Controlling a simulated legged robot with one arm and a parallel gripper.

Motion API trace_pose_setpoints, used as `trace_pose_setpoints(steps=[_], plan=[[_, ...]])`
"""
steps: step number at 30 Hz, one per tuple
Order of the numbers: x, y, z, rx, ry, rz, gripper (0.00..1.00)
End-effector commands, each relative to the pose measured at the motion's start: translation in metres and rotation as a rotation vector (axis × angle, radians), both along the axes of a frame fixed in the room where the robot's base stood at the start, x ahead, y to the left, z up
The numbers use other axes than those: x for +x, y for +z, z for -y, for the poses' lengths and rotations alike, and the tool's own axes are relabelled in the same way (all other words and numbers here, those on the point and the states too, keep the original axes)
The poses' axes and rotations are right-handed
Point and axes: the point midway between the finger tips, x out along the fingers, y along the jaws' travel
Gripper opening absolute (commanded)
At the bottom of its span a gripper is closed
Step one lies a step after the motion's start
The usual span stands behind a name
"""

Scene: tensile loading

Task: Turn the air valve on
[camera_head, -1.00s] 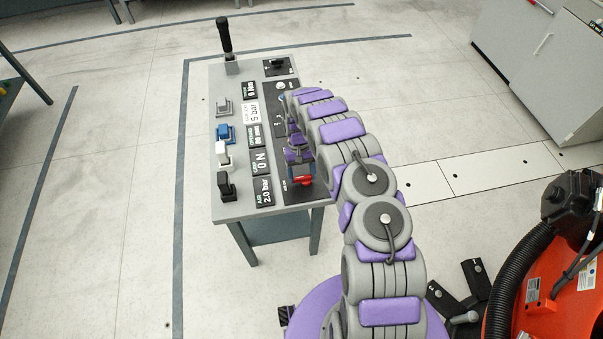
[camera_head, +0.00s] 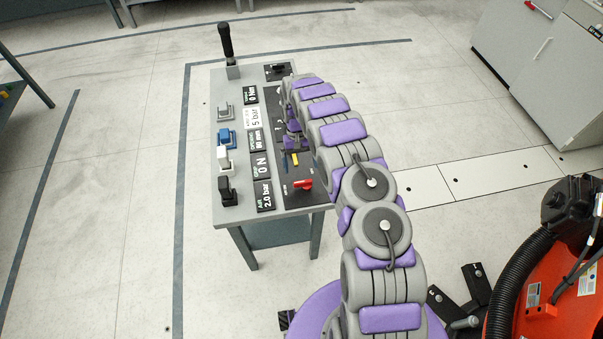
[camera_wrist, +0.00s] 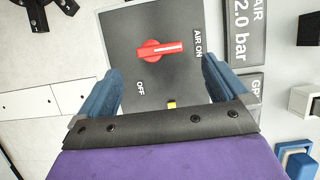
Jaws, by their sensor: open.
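The red air valve knob (camera_wrist: 158,50) sits on a dark panel (camera_wrist: 140,20) in the wrist view. Its white line points right, toward the "AIR ON" label (camera_wrist: 197,44); the "OFF" label (camera_wrist: 140,88) is below left. The knob also shows in the head view (camera_head: 302,184) near the console's front end. My gripper (camera_wrist: 161,66) is open and empty. Its blue fingers are spread to either side of the knob, apart from it. In the head view my gripper is mostly hidden by my arm, behind the knob.
The air display (camera_wrist: 240,28) reads 2.0 bar. A yellow piece (camera_wrist: 171,104) shows at my gripper's palm edge, mostly hidden. Black, white and blue switches (camera_head: 225,135) line the console's left side.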

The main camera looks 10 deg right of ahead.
Motion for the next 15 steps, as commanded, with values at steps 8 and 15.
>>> trace_pose_setpoints(steps=[8,15], plan=[[0.025,0.055,-0.001,0.001,0.0,0.006,1.0],[0.037,0.084,-0.001,0.0,0.001,0.003,1.0]])
